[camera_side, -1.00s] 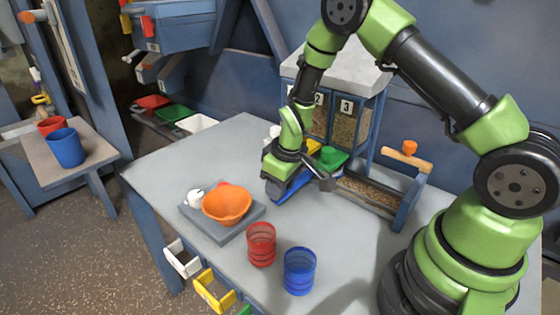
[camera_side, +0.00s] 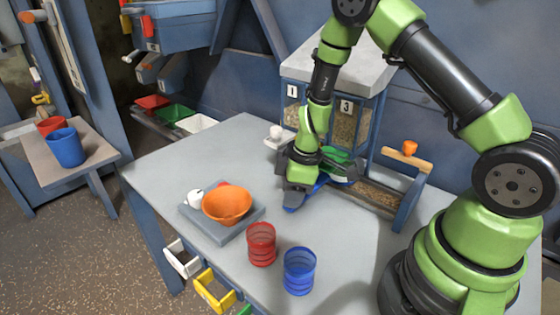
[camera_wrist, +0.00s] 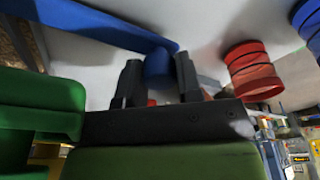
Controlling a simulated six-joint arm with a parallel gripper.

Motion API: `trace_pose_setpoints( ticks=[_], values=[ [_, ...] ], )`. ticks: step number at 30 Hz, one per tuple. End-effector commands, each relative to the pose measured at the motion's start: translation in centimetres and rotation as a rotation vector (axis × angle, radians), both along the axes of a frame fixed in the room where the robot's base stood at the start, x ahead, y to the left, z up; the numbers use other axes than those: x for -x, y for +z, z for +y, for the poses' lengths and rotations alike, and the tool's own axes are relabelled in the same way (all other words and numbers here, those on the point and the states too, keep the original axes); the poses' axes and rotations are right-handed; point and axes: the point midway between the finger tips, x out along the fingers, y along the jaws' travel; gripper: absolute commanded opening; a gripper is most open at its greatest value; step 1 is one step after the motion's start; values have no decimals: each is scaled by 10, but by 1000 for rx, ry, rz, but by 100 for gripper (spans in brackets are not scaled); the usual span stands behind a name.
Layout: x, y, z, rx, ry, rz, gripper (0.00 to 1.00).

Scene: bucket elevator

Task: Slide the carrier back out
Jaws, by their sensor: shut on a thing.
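The blue carrier (camera_side: 292,208) lies low at the foot of the numbered tower, its near end showing below my gripper (camera_side: 302,182). In the wrist view its blue arm (camera_wrist: 105,24) leads to a rounded blue end (camera_wrist: 160,67) between my two fingers (camera_wrist: 159,80). My gripper is shut on this end. A green piece (camera_side: 343,157) sits just behind and right of my gripper; a large green shape (camera_wrist: 38,108) also fills the left of the wrist view. My wrist hides much of the carrier in the side view.
The tower (camera_side: 357,107) stands behind my gripper. A trough (camera_side: 378,192) with an upright and wooden bar (camera_side: 406,157) lies to the right. An orange bowl (camera_side: 227,204) on a grey plate (camera_side: 234,233), a red cup (camera_side: 262,244) and a blue cup (camera_side: 299,271) stand in front.

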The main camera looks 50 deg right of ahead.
Motion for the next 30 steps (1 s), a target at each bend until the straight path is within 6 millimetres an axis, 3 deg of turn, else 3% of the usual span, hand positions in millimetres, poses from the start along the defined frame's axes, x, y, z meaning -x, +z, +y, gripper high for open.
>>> trace_pose_setpoints(
  ticks=[5,21,30],
  values=[
    [4,0,2,-5,26,5,20],
    [44,-1,-1,-4,305,9,20],
    [47,-1,-2,2,339,9,20]
  ],
)
